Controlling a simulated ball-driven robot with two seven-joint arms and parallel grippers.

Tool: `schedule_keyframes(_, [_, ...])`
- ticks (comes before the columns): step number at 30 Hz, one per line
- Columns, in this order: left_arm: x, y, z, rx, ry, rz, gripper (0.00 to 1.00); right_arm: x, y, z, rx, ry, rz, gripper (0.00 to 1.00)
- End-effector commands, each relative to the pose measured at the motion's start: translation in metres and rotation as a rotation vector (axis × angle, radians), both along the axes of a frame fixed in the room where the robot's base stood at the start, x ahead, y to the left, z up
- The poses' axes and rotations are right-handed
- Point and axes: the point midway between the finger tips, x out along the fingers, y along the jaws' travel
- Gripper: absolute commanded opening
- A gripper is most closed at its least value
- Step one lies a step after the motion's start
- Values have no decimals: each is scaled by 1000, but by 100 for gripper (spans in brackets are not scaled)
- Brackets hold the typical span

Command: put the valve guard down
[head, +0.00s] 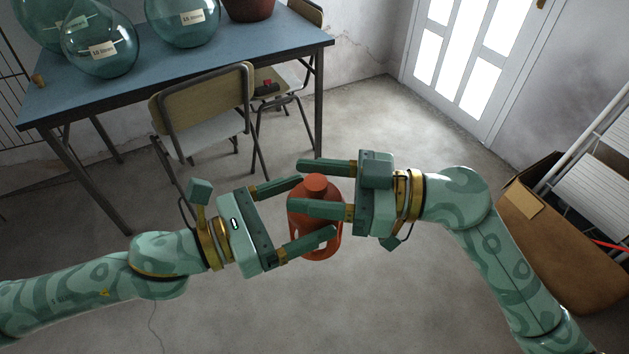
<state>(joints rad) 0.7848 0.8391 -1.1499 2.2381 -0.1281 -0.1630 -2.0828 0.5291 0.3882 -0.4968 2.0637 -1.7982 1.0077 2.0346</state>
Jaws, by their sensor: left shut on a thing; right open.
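The orange-red valve guard (308,223), with a round knob on top and openings in its side, is held up in front of me above the floor. My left gripper (318,207) is shut on it, one finger at its upper left and one across its lower front. My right gripper (297,187) reaches in from the right. It is open, with one finger behind the knob and one in front of the body, which partly hide the guard. I cannot tell whether the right fingers touch it.
A blue-topped table (200,68) at upper left bears several glass demijohns (100,45) and a brown pot (250,8). A chair (203,105) stands at its front edge. A cardboard box (545,245) and white stepladder (600,170) are at right. The concrete floor (400,125) between is clear.

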Motion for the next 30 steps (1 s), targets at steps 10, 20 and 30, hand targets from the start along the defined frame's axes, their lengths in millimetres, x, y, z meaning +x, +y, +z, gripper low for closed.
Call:
schedule_keyframes(10, [0,0,0,-1,0,0,57,0,0,0,0,0,0,2])
schedule_keyframes(20, [0,0,0,0,0,0,100,0,-1,0,0,0,0,0])
schedule_keyframes(30, [-23,48,-2,2,7,4,100,0,-1,0,0,0,0,0])
